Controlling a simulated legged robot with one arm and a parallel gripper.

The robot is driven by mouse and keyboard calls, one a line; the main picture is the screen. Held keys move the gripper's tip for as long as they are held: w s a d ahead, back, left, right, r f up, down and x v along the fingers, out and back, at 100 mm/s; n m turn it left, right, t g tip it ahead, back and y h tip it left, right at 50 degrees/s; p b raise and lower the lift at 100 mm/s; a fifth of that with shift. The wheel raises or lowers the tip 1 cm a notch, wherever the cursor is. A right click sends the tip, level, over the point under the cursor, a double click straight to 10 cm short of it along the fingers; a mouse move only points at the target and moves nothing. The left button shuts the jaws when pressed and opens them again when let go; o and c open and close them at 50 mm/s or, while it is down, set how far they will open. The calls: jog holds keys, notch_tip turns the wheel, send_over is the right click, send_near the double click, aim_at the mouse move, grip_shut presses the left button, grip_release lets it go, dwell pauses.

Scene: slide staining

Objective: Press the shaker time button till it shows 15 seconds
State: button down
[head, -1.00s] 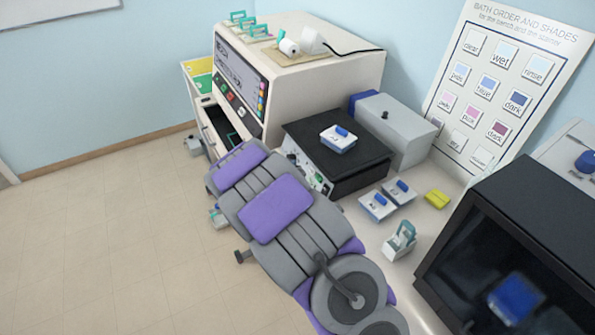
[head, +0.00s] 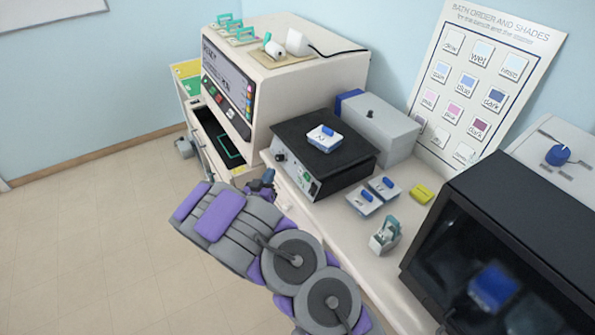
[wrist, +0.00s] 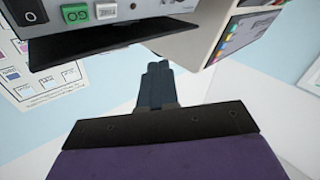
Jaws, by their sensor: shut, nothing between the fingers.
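In the wrist view, part of that panel shows upside down at the top left, with a black switch (wrist: 22,11), a green GO button (wrist: 75,14) and a white button (wrist: 106,11) whose lettering is unclear. I cannot read a time in either view. My gripper (wrist: 158,70) is shut and empty, apart from the panel. In the head view my gripper (head: 267,178) is just in front of the shaker.
A large cream machine (head: 285,85) stands left of the shaker, above an open drawer (head: 218,138). A grey box (head: 380,128) is behind the shaker. Two blue-lidded dishes, a yellow block (head: 421,193) and a slide rack (head: 384,236) lie right.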

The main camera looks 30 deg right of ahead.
jog(key=shift+w+d+f+b, duration=0.1)
jog(key=shift+d+f+b, duration=0.5)
jog(key=shift+d, duration=0.8)
jog(key=shift+d+f+b, duration=0.55)
jog(key=shift+d+b, duration=0.1)
jog(key=shift+d, duration=0.7)
jog(key=shift+w+d+f+b, duration=0.1)
jog(key=shift+d+f+b, duration=0.5)
jog(key=shift+d, duration=0.8)
jog(key=shift+s+d, duration=0.1)
jog(key=shift+d, duration=0.05)
jog(key=shift+d, duration=0.25)
jog(key=shift+d+f, duration=0.15)
jog(key=shift+d, duration=0.15)
jog(key=shift+a, duration=0.15)
jog(key=shift+a+r, duration=0.3)
jog(key=shift+a, duration=0.25)
jog(key=shift+s+a+r+p, duration=0.1)
jog(key=shift+a+r+p, duration=0.2)
jog(key=shift+a, duration=0.5)
jog(key=shift+w+a+r+p, duration=0.1)
jog(key=shift+a+r+p, duration=0.25)
jog(key=shift+a, duration=0.4)
jog(key=shift+s+a+r+p, duration=0.1)
jog(key=shift+a+r+p, duration=0.2)
jog(key=shift+a, duration=0.5)
